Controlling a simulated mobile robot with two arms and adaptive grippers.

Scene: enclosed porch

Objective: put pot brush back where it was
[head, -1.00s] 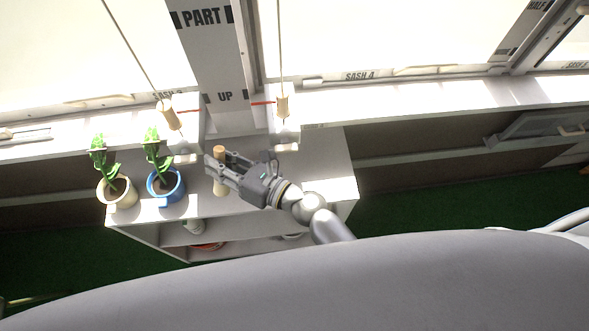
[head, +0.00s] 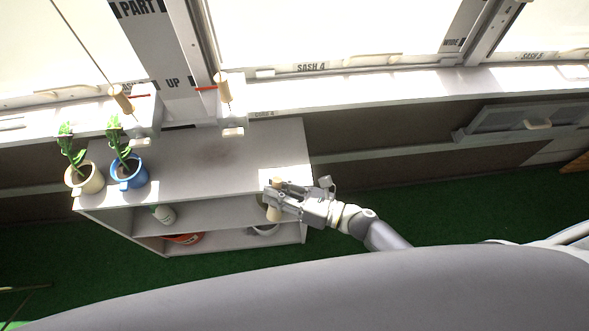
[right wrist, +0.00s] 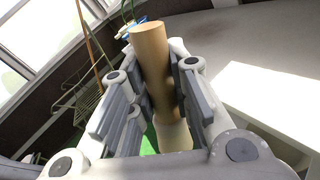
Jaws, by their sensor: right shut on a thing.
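The pot brush (head: 275,199) is a tan wooden cylinder with a paler lower end. My right gripper (head: 274,193) is shut on it and holds it roughly upright at the front right edge of the grey shelf unit (head: 215,165). In the right wrist view the brush (right wrist: 152,62) stands between the two finger pads, its far end beyond them. I cannot tell whether its lower end touches anything. My left gripper is not in view.
A cream pot (head: 85,180) and a blue pot (head: 128,176) with green plants stand on the unit's left top. Its middle and right top are clear. Lower shelves hold a white container (head: 163,214) and a red-orange item (head: 185,239). Wooden cord pulls (head: 222,90) hang by the window.

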